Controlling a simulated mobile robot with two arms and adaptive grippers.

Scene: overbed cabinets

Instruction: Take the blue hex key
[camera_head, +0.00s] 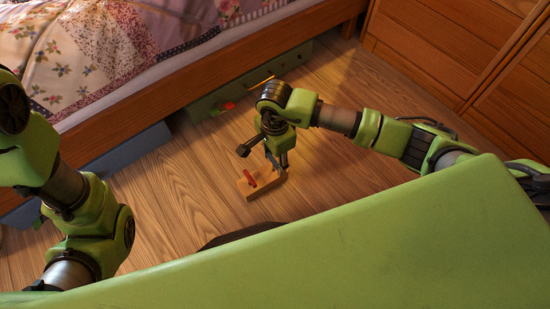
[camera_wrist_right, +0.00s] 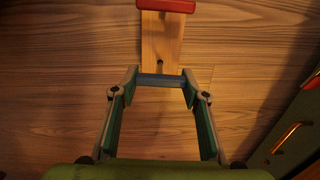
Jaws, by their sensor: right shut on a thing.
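A blue bar (camera_wrist_right: 161,80), the blue hex key as far as I can tell, lies crosswise between the fingertips of my right gripper (camera_wrist_right: 160,82) in the wrist view. The gripper is shut on it. It lies over the near end of a wooden block (camera_wrist_right: 161,42) with a hole in it; I cannot tell whether it touches the block. In the head view my right gripper (camera_head: 277,160) points down at this block (camera_head: 268,189), which is on the floor. A red piece (camera_head: 250,178) sits on the block, also at the wrist view's top edge (camera_wrist_right: 166,5). My left gripper is out of view.
A bed (camera_head: 180,85) stands along the upper left. Beneath it are a green drawer front (camera_head: 207,105) with a red piece (camera_head: 228,105) and a blue-grey one (camera_head: 125,158). A wooden cabinet (camera_head: 430,45) stands at the upper right. The plank floor (camera_head: 180,195) around the block is clear.

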